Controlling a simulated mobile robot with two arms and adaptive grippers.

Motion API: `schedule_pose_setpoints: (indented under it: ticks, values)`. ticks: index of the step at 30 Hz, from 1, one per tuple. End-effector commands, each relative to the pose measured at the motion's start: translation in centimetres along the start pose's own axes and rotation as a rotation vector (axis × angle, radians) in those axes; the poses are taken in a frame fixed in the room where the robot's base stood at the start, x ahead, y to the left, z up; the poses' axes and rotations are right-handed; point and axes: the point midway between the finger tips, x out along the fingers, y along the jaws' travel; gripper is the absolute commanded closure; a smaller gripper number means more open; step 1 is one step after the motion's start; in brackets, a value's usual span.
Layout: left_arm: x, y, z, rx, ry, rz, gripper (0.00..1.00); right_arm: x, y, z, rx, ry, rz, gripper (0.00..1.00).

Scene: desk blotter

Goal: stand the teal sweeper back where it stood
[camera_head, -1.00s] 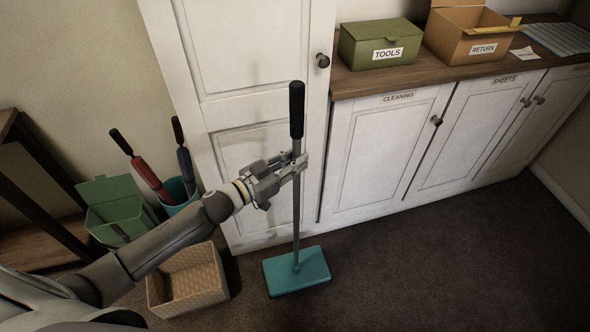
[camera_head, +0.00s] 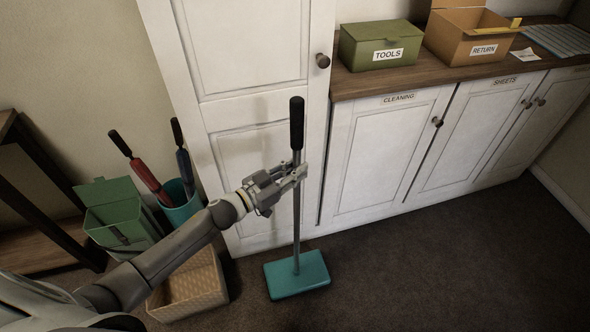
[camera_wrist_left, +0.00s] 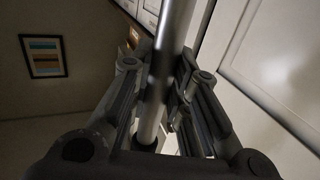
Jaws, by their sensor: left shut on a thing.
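The teal sweeper (camera_head: 297,274) stands upright, with its flat teal head at the dark carpet in front of the white cabinets. Its grey pole rises to a black grip at the top. My left gripper (camera_head: 299,173) is shut on the pole, a little below the black grip. In the left wrist view the pole (camera_wrist_left: 170,60) runs between the two fingers (camera_wrist_left: 160,95). I cannot tell whether the head touches the carpet. My right gripper is not in view.
A wicker basket (camera_head: 206,296) sits left of the sweeper, below my left arm. A teal bucket (camera_head: 181,212) with two umbrella-like items and a green bin (camera_head: 116,212) stand further left. A tall white door (camera_head: 250,150) is close behind. Carpet to the right is clear.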

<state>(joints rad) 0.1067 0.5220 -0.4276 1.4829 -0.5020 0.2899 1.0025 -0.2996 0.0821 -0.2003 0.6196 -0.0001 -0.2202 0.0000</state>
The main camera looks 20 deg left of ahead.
Motion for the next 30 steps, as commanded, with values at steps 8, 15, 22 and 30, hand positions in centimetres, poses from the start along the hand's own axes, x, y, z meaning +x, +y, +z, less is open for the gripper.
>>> schedule_pose_setpoints:
  ticks: [8, 15, 22, 30]
  values:
    - [0.0, 0.0, 1.0, -0.001, -0.002, -0.001, 1.00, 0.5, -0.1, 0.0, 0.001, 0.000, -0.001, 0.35]
    - [-0.2, 0.0, 1.7, -0.001, -0.015, -0.004, 0.71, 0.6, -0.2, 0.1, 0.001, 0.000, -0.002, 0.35]
    - [-0.1, 0.0, 1.3, -0.001, -0.008, -0.002, 0.61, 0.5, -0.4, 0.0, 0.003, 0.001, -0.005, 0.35]
    - [-0.1, 0.0, 0.3, 0.001, -0.004, -0.001, 0.61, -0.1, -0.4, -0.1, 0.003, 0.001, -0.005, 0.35]
